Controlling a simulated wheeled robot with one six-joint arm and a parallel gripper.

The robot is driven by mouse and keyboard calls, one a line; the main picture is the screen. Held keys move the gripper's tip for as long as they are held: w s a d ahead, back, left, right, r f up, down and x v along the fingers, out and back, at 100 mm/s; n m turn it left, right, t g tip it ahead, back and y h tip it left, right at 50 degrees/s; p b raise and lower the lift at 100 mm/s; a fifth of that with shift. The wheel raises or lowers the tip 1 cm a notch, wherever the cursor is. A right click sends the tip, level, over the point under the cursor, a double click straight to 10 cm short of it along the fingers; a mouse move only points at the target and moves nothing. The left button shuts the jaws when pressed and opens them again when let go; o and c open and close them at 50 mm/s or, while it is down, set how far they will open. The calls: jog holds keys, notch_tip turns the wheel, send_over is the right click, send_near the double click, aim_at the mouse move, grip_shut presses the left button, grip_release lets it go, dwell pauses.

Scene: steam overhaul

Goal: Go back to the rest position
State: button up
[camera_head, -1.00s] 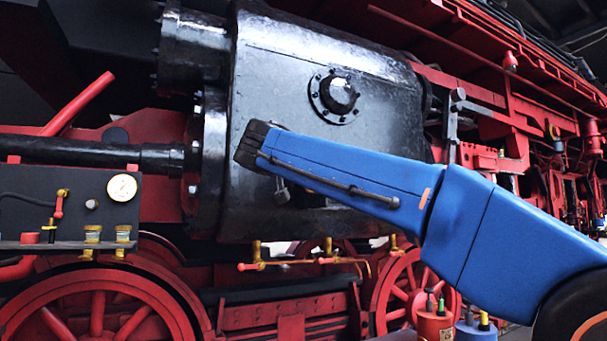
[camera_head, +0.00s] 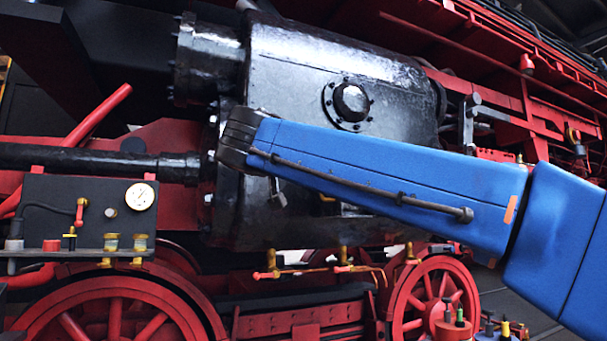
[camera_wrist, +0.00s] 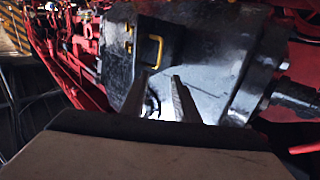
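My gripper (camera_wrist: 158,76) shows in the wrist view as two dark fingers with a gap between them, and I see nothing held there. Its fingers point toward the black cylinder (camera_wrist: 222,50); I cannot tell how far apart they are. In the head view my blue arm (camera_head: 370,175) reaches from the lower right across the front of the black locomotive cylinder (camera_head: 300,65). The arm's dark far end lies over the cylinder's left edge in the picture. The gripper fingers are hidden there.
A dark panel (camera_head: 98,205) with a white gauge (camera_head: 139,197) and small fittings stands at the left. Brass drain cocks (camera_head: 343,258) hang under the cylinder. Red wheels (camera_head: 110,315) are below. Small containers (camera_head: 452,327) stand at the lower right. A yellow handle (camera_wrist: 156,50) shows in the wrist view.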

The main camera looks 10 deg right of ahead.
dwell(0.4)
jog(key=s+d+f+n+g+y, duration=0.1)
jog(key=s+d+f+g, duration=0.3)
jog(key=f, duration=0.6)
jog(key=s+d+f+n+y, duration=0.1)
jog(key=s+d+f+n, duration=0.1)
jog(key=d+f, duration=0.6)
jog(key=s+d+f+n+g+y, duration=0.1)
jog(key=s+d+f+g, duration=0.15)
jog(key=f, duration=0.95)
jog(key=s+f+g+y, duration=0.1)
jog(key=s+f, duration=0.6)
jog(key=f, duration=0.3)
jog(key=s+d+f+n+g+y, duration=0.1)
jog(key=s+f+g+y, duration=0.1)
jog(key=s+f, duration=0.5)
jog(key=s+d+f+g+y, duration=0.1)
jog(key=s+f, duration=0.6)
jog(key=f, duration=0.8)
jog(key=shift+s+f+n+y, duration=0.2)
jog(key=shift+n+y, duration=0.1)
jog(key=shift+y, duration=0.4)
jog(key=shift+o, duration=0.4)
jog(key=shift+w+d+g, duration=0.1)
jog(key=shift+g, duration=0.15)
